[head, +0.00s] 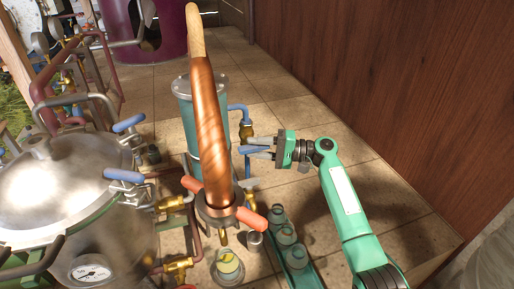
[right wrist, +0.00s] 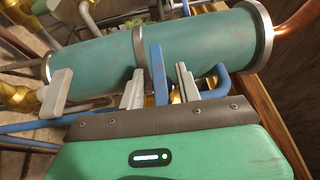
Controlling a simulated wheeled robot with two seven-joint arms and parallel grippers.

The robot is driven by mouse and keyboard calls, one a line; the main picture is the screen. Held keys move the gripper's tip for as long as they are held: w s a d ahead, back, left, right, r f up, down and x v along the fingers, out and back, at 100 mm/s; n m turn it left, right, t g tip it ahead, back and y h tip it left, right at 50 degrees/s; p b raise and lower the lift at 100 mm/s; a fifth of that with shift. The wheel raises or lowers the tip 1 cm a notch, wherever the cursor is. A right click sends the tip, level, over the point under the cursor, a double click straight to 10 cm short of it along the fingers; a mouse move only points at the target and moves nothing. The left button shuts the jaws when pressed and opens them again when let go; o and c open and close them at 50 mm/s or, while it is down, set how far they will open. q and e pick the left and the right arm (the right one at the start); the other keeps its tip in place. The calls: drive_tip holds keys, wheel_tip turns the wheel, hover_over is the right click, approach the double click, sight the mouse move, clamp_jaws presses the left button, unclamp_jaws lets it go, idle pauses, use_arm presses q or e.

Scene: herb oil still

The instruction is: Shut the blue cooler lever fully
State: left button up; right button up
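The teal cooler (head: 183,115) stands upright behind the copper pipe, partly hidden by it; it fills the top of the right wrist view (right wrist: 95,80). The blue cooler lever (head: 254,149) sticks out at its right side, by a brass valve (head: 247,130). My right gripper (head: 261,148) reaches in from the right, with its grey fingers on either side of the lever. In the right wrist view the lever (right wrist: 158,75) stands between the fingers (right wrist: 160,87), with narrow gaps beside it. The gripper looks open around it. My left gripper is out of view.
A steel still pot (head: 65,185) with other blue handles (head: 125,175) stands at left. Orange handles flank the copper pipe (head: 205,120). A teal tray of bottles (head: 290,255) and a glass jar (head: 228,267) stand in front. Tiled floor is clear toward the wooden wall (head: 400,70).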

drive_tip(key=shift+d, duration=0.3)
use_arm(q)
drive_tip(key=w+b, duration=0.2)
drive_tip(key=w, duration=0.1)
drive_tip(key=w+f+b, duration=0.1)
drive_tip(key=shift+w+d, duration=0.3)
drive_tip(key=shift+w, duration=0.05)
use_arm(e)
drive_tip(key=s+d, duration=0.1)
drive_tip(key=d, duration=1.2)
drive_tip(key=shift+f, duration=0.3)
